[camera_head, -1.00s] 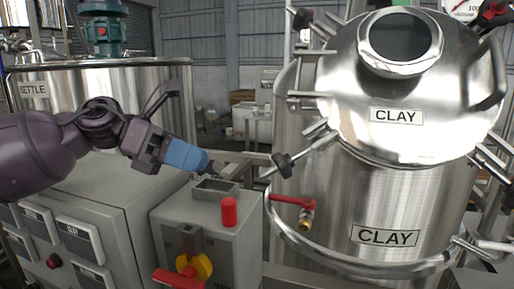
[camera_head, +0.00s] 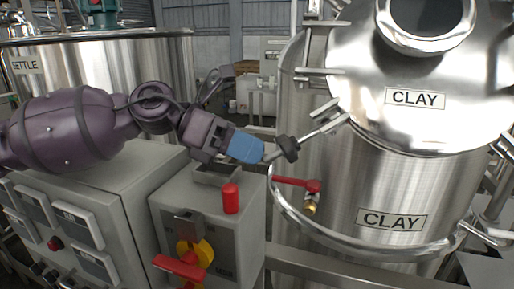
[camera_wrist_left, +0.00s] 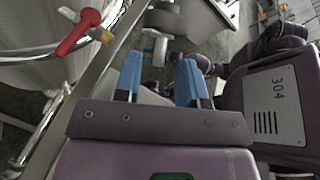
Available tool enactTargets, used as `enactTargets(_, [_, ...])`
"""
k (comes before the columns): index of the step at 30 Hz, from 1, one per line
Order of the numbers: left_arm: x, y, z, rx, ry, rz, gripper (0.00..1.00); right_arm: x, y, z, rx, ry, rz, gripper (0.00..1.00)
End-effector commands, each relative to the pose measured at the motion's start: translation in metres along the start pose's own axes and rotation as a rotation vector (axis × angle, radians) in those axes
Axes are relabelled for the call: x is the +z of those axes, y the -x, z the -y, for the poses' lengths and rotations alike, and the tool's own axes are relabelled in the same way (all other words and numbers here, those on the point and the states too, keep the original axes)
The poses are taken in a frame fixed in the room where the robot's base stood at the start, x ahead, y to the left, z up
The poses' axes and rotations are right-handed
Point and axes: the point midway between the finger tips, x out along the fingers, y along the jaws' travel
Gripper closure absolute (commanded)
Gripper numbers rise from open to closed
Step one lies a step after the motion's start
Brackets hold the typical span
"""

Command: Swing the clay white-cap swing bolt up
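The clay tank (camera_head: 350,170) is a steel vessel with a domed lid labelled CLAY, at the right of the head view. A swing bolt (camera_head: 287,148) with a dark knob and steel rod sticks out from its left side, below the lid. Its cap looks dark; I cannot make out white on it. My left gripper (camera_head: 257,152) has blue fingers and is just left of the knob, at the bolt's outer end. In the left wrist view the fingers (camera_wrist_left: 158,75) stand apart, with the dark knob (camera_wrist_left: 166,20) ahead of them. Contact is unclear. My right gripper is not in view.
A red-handled valve (camera_head: 298,184) sits just below the bolt. A grey control box with a red button (camera_head: 230,198) and a yellow-red switch (camera_head: 192,255) stands under my left gripper. The SETTLE tank (camera_head: 110,85) is behind my left arm. Other clamps line the clay lid.

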Motion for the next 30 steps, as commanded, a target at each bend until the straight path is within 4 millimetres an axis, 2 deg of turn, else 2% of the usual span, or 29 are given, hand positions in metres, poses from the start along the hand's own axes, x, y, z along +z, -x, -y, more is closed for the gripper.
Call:
enactTargets(6, [0.000,-0.013,0.000,0.000,0.000,0.000,0.63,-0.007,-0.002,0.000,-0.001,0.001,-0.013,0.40])
enactTargets(14, [0.000,-0.014,0.000,0.000,0.001,0.000,0.63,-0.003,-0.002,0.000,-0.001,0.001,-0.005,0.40])
enactTargets(22, [0.000,-0.013,0.000,0.000,0.001,0.000,1.00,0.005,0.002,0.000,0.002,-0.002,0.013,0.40])
enactTargets(30, [0.000,-0.013,0.000,0.000,0.001,0.000,1.00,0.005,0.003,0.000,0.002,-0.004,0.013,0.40])
